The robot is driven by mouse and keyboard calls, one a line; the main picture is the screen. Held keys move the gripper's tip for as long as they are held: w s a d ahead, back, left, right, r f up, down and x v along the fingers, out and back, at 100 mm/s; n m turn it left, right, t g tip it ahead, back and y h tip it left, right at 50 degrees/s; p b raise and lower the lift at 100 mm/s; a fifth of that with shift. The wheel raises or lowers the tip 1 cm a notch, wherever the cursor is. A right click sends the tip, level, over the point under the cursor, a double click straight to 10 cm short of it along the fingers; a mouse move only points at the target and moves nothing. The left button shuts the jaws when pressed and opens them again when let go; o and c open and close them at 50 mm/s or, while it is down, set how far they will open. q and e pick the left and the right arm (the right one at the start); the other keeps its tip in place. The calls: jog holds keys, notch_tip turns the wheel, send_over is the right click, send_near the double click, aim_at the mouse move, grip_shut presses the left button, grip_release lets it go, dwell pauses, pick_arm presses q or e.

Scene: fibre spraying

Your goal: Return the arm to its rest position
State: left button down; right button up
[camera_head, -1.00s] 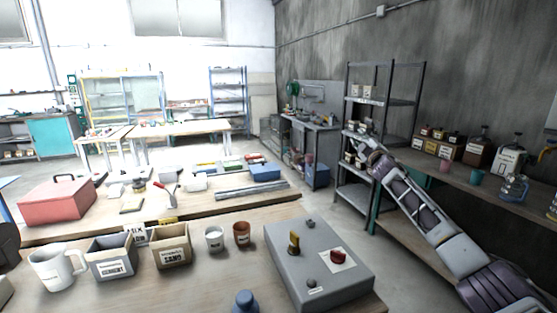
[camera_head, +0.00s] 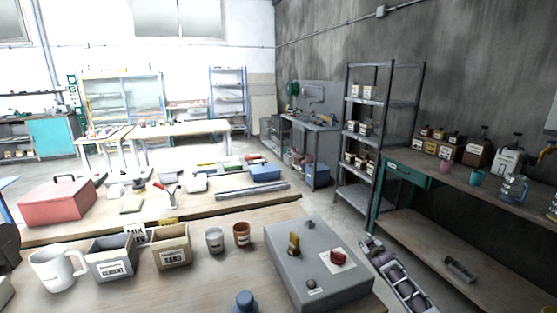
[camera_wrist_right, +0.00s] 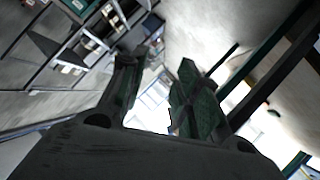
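My right arm (camera_head: 400,285) shows low at the lower right of the head view, between the grey control box and the wall bench. My right gripper (camera_head: 370,245) is at its far end, small and low over the floor. In the right wrist view the two fingers of the gripper (camera_wrist_right: 158,68) stand apart with nothing between them, so it is open and empty. My left gripper is not in view.
A grey control box (camera_head: 318,268) with a red knob sits on the near table. The wall bench (camera_head: 455,190) with its lower shelf (camera_head: 450,270) is right of the arm. A metal rack (camera_head: 352,190) stands behind. Floor (camera_head: 325,210) shows between them.

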jog(key=s+a+f+m+g, duration=0.1)
jog(key=s+f+g, duration=0.2)
jog(key=s+f, duration=1.35)
jog(key=s+a+f+m+g, duration=0.1)
jog(key=s+f+g, duration=0.2)
jog(key=s+f, duration=1.35)
jog(key=s+a+f+g, duration=0.1)
jog(key=s+f, duration=0.5)
jog(key=s, duration=0.8)
jog(key=s+a+f+g, duration=0.2)
jog(key=s+f, duration=0.4)
jog(key=s, duration=0.9)
jog(key=s+a+f+g, duration=0.1)
jog(key=s+f+g, duration=0.2)
jog(key=s, duration=1.2)
notch_tip(320, 180, down, 3)
jog(key=shift+a+f+m+y+p, duration=0.15)
jog(key=shift+a+m+y+p, duration=0.05)
jog(key=shift+m+y+p, duration=0.2)
jog(key=shift+s, duration=0.1)
